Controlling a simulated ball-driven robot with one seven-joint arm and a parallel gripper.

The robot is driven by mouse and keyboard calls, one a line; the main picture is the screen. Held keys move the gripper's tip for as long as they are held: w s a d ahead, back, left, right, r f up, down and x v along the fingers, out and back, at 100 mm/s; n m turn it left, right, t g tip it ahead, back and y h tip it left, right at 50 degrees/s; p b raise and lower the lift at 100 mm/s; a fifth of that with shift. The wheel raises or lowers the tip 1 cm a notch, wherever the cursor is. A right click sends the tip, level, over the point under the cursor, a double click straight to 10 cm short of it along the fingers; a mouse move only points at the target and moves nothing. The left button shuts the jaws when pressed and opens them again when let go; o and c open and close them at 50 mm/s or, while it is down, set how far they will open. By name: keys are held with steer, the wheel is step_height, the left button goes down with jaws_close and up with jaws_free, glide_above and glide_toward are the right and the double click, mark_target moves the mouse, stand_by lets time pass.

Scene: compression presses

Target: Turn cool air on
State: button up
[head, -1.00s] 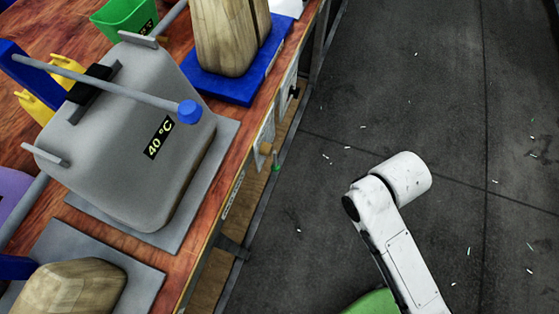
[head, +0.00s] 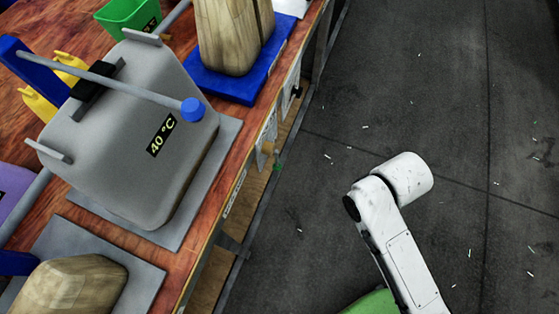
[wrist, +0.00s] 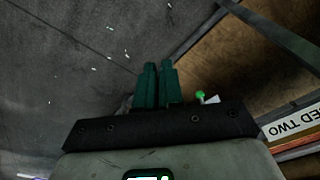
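A small green knob (head: 277,167) sits at the bench's front side in the head view, below grey-white fittings (head: 266,135). I cannot tell which control is for cool air. In the wrist view a green knob (wrist: 200,96) with a pale part beside it shows just right of my gripper (wrist: 157,66). My gripper's two dark green fingers stand close together, with only a narrow gap and nothing seen between them. They look apart from the knob, but the depth is unclear. In the head view the gripper is out of sight; only my white arm shows.
A grey press (head: 105,150) marked 40 °C stands on the wooden bench, with a blue-ended bar above it. A blue press base (head: 235,88) carries a wooden block (head: 222,40). A small dark handle (head: 297,92) is on the bench front. Open floor (head: 430,100) lies right.

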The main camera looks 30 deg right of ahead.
steer(key=o, duration=0.4)
steer(key=w+a+f+n+y+b, duration=0.2)
steer(key=f, duration=0.3)
steer(key=w+a+f+n+y+b, duration=0.1)
steer(key=w+a+f+y+b, duration=0.1)
steer(key=f, duration=0.4)
steer(key=shift+w+f+n+y+b, duration=0.2)
steer(key=shift+n+y+b, duration=0.25)
steer(key=shift+y, duration=0.15)
steer(key=n+t+y+b, duration=0.6)
steer(key=t+y+b, duration=0.25)
steer(key=t, duration=0.25)
glide_toward(277, 165)
steer(key=x, duration=0.3)
steer(key=r+p+x, duration=0.1)
steer(key=x, duration=0.2)
steer(key=r+x, duration=0.1)
steer(key=x, duration=0.3)
steer(key=shift+w+d, duration=0.15)
steer(key=shift+w, duration=0.15)
steer(key=shift+c, duration=0.5)
jaws_close()
